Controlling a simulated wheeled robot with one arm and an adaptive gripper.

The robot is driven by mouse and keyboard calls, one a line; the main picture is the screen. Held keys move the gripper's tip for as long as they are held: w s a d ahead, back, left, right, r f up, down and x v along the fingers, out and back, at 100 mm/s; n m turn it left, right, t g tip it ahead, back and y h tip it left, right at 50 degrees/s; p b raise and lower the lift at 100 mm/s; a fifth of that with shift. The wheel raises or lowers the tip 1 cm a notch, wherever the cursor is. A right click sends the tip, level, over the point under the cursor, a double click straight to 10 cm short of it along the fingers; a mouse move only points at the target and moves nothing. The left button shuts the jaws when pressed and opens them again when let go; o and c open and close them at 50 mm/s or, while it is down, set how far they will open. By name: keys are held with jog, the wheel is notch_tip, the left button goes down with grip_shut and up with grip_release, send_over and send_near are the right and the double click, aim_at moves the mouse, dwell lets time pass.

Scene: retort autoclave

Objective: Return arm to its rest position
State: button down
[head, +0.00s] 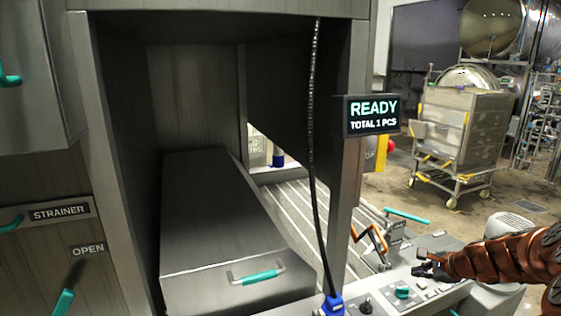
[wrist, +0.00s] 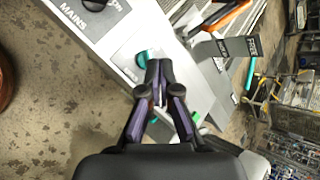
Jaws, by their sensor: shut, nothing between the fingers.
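My gripper (head: 430,264) is at the right of the head view, at the end of my orange-brown arm, over or beside the control panel (head: 408,298). In the wrist view my gripper (wrist: 157,68) has its fingertips together with nothing held between them. Behind the fingertips in that view is a panel with a teal knob (wrist: 143,57) and a black switch next to the word MAINS. I cannot tell whether the fingertips touch the panel.
A display (head: 373,115) reads READY, TOTAL 1 PCS. A steel box with a teal handle (head: 257,276) fills the bay. A black hose (head: 316,150) hangs in front. A steel cart (head: 457,130) stands on open floor.

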jog(key=s+a+r+n+g+y, duration=0.15)
jog(key=s+a+n, duration=0.25)
jog(key=a, duration=0.5)
jog(key=s+a+r+n+g, duration=0.25)
jog(key=s+a+n, duration=0.2)
jog(key=a, duration=0.35)
jog(key=s+a+r+n+g+y, duration=0.1)
jog(key=s+a+r+n, duration=0.3)
jog(key=a, duration=0.5)
jog(key=s+a+f+n+g+h, duration=0.1)
jog(key=s+a+n+g+h, duration=0.2)
jog(key=s, duration=1)
jog(key=s+d+n+g+h, duration=0.2)
jog(key=s+n, duration=0.3)
jog(key=s, duration=1)
jog(key=shift+s+d+f, duration=0.15)
jog(key=shift+s+f, duration=0.15)
jog(key=shift+f, duration=0.15)
jog(key=shift+n+h, duration=0.25)
